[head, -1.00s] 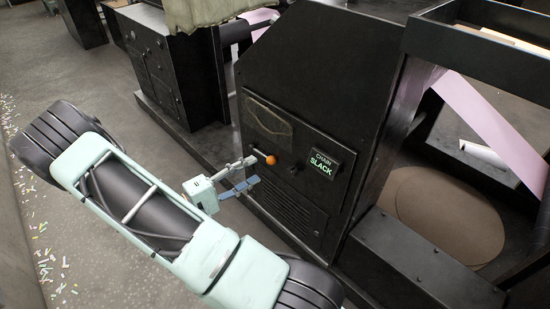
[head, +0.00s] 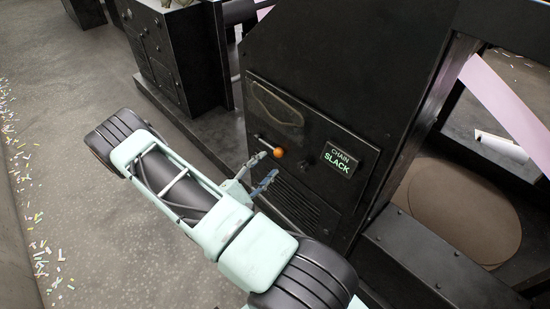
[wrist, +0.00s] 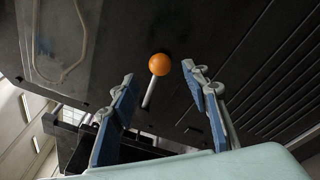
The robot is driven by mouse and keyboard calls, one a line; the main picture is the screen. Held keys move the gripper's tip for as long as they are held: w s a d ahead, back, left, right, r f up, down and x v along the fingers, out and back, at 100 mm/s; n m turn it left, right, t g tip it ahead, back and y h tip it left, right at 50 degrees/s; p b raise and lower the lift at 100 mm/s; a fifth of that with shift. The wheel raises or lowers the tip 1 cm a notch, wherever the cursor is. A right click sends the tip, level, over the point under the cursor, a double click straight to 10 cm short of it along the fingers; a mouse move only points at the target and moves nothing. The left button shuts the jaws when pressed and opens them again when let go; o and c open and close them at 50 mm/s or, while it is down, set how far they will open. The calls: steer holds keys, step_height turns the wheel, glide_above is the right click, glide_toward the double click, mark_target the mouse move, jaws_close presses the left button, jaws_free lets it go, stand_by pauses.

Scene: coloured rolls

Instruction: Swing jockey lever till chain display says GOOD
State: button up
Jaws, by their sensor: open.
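The jockey lever is a thin metal rod with an orange ball knob (head: 278,153) on the black machine's side panel. The chain display (head: 341,160) to its right reads "CHAIN SLACK" in green letters. My gripper (head: 269,167) is open, just in front of the panel, with its fingers pointing at the lever. In the wrist view the orange knob (wrist: 159,64) and its rod lie between the two blue-padded fingers, around and slightly beyond the tips. No contact with the fingers shows.
A chain window (head: 276,105) sits above the lever, and vent slots (head: 292,203) lie below it. A pink sheet (head: 507,105) and a brown round roll end (head: 460,211) are at the right. Open floor (head: 75,170) with paper scraps lies at the left.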

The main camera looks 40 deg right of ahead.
mark_target(276, 156)
steer(key=shift+b+x, duration=0.35)
steer(key=shift+x, duration=2.25)
jaws_close()
